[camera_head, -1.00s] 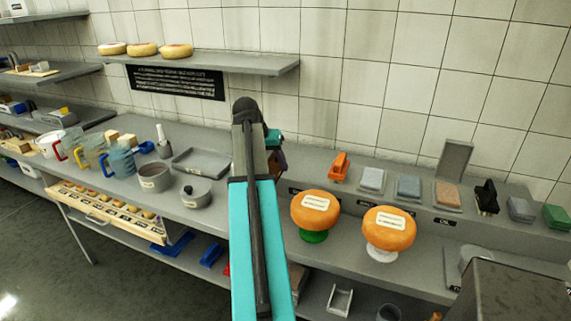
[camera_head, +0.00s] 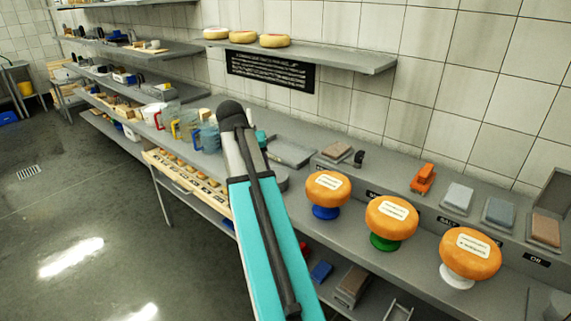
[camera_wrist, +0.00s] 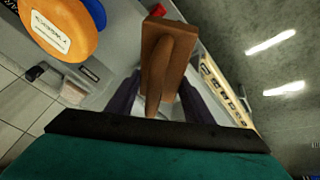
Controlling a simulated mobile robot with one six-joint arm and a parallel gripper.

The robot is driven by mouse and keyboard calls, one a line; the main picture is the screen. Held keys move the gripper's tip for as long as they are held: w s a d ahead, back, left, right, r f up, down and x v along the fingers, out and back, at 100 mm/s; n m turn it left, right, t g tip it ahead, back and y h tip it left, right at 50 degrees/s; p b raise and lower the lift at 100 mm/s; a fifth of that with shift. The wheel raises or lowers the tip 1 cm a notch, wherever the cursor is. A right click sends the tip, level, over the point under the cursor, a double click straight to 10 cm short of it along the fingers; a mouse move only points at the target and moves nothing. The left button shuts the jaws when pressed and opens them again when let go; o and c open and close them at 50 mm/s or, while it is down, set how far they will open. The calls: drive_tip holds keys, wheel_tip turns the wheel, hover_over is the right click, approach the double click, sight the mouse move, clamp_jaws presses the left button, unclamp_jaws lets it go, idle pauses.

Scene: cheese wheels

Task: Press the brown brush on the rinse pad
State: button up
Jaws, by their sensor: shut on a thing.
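The brown brush (camera_wrist: 168,55) shows in the wrist view as a brown wooden block with a handle running down between my fingers. My gripper (camera_wrist: 157,98) is shut on this handle, with one dark finger on each side. The brush appears raised clear of surfaces. In the head view my arm hides the brush and most of the gripper. Pads lie along the raised back ledge at right: a pale one (camera_head: 458,197), a blue-grey one (camera_head: 499,213) and a brown one (camera_head: 545,229). I cannot tell which pad is for rinsing; the labels are too small to read surely.
Orange cheese wheels stand on blue (camera_head: 327,188), green (camera_head: 391,217) and white (camera_head: 470,254) stands along the counter. An orange brush (camera_head: 424,178) is on the ledge. Floor at left is open.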

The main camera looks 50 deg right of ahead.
drive_tip(key=w+a+n+t, duration=0.1)
drive_tip(key=w+a+n, duration=0.2)
drive_tip(key=a, duration=1)
drive_tip(key=w+a+n+t+y, duration=0.1)
drive_tip(key=w+a+n, duration=0.2)
drive_tip(key=a, duration=1)
drive_tip(key=w+a+n+t+y, duration=0.1)
drive_tip(key=w+a+n, duration=0.1)
drive_tip(key=a, duration=1.1)
drive_tip(key=shift+w+a+f+n, duration=0.2)
drive_tip(key=shift+w+a+n, duration=0.2)
drive_tip(key=shift+w, duration=0.25)
drive_tip(key=shift+d, duration=0.2)
